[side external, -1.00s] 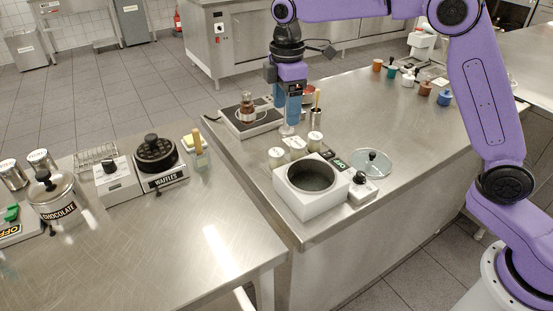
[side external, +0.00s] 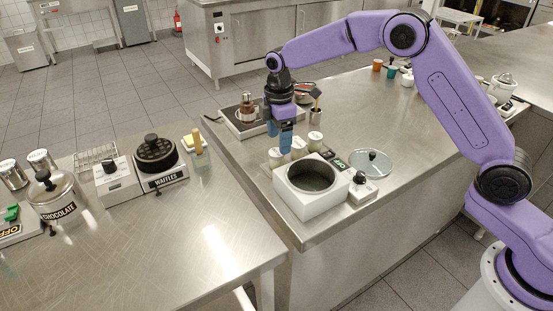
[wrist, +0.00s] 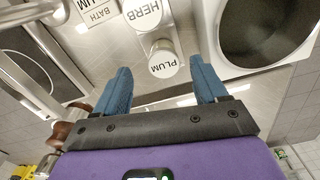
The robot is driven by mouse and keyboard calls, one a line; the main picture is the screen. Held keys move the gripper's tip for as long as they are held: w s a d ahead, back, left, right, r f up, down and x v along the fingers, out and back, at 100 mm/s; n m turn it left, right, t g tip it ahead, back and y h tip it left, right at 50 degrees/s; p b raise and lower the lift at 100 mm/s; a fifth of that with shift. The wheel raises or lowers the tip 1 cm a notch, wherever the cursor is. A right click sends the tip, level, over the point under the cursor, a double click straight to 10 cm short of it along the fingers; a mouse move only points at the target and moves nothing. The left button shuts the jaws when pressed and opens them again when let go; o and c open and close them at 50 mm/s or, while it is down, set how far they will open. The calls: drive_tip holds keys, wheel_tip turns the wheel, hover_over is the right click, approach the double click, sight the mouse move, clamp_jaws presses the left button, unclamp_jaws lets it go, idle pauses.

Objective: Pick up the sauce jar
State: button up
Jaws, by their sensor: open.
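Small white-lidded jars stand in a row behind the white pot unit: a near jar (side external: 276,157), a middle jar (side external: 298,148) and a far jar (side external: 315,140). No label reading sauce shows, so I cannot tell which is the sauce jar. My gripper (side external: 280,141) is open and empty, with its blue fingers above the row.
The white unit with a round dark well (side external: 312,204) stands close by, also in the wrist view (wrist: 235,60). A glass lid (side external: 371,163) lies to its right. A metal cup (side external: 315,116) with utensils is near the gripper.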

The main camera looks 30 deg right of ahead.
sight(277, 152)
drive_tip(key=shift+s+a+f, duration=0.1)
drive_tip(key=shift+a+f, duration=0.1)
drive_tip(key=shift+f, duration=1.45)
drive_tip(key=shift+a+f, duration=0.15)
drive_tip(key=shift+f, duration=1.5)
drive_tip(key=c, duration=1.1)
drive_tip(key=shift+c, duration=0.2)
